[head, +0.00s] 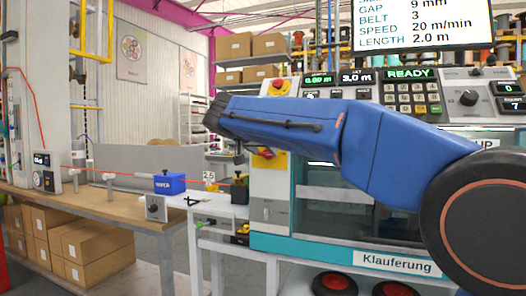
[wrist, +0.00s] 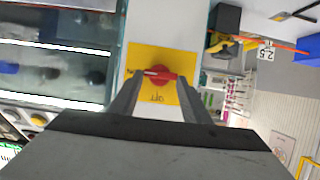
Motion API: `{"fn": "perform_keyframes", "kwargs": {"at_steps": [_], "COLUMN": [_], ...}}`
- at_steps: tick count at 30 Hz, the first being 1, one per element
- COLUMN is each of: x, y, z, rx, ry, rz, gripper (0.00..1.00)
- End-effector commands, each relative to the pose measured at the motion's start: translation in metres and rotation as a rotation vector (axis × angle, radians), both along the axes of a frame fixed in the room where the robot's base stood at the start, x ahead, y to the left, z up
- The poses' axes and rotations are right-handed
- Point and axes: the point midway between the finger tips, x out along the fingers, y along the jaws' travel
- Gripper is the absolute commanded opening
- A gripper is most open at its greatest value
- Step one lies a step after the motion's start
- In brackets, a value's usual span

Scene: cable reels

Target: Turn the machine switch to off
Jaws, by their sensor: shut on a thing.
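The machine switch is a red rotary knob (wrist: 161,75) on a yellow plate (wrist: 185,55), seen in the wrist view. Its bar lies across the picture, with a pale mark towards its left end. The word OFF reads upside down on the plate, below the knob in the picture. My gripper (wrist: 161,81) has one finger at each end of the bar and is shut on the knob. In the head view part of the yellow plate (head: 268,161) shows below my blue arm, which hides much of the switch area.
A control panel with a READY display (head: 408,74) and a black dial (head: 468,98) is at right. A workbench (head: 120,205) with a blue box (head: 169,184) and an orange cable stands at left.

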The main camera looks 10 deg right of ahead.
Motion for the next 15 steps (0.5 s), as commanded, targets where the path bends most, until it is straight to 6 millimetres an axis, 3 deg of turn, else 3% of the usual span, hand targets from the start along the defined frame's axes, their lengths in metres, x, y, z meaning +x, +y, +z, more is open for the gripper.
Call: {"fn": "perform_keyframes", "kwargs": {"at_steps": [15], "x": [0.0035], "y": [0.0055], "z": [-0.0013], "rx": [-0.235], "ry": [0.171], "rz": [0.000], "gripper": [0.21]}}
